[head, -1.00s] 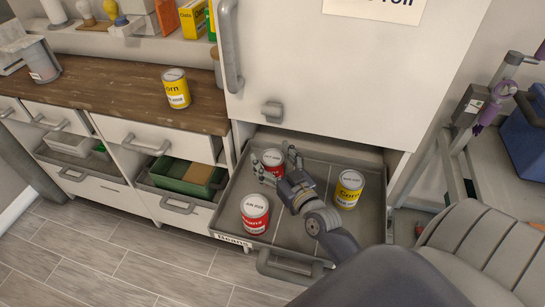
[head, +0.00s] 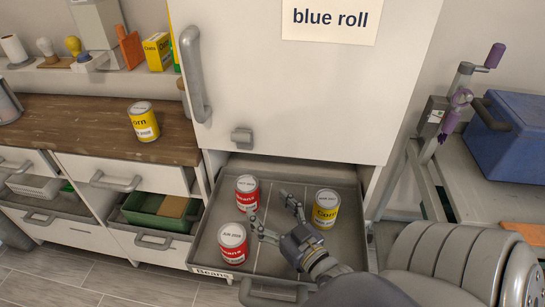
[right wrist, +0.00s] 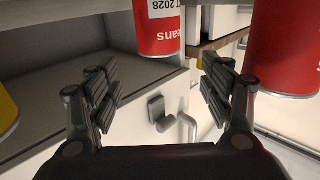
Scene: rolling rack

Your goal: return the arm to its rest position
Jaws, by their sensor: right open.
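My right gripper (head: 274,212) is open and empty over the open drawer (head: 210,215), in front of and to the right of the rear red beans can (head: 247,192), with a gap between them. In the right wrist view, its spread fingers (right wrist: 158,92) have nothing between them; this can (right wrist: 157,28) shows beyond. A second red beans can (head: 232,244) stands upright nearer the drawer's front, left of the gripper. A yellow corn can (head: 326,208) stands upright on the right side of the drawer. My left gripper is out of view.
Another corn can (head: 143,121) stands on the wooden counter (head: 80,122). A cabinet door (head: 290,90) with a handle rises above the drawer. A green bin (head: 150,213) sits in a drawer to the left. A blue box (head: 505,135) is at the right.

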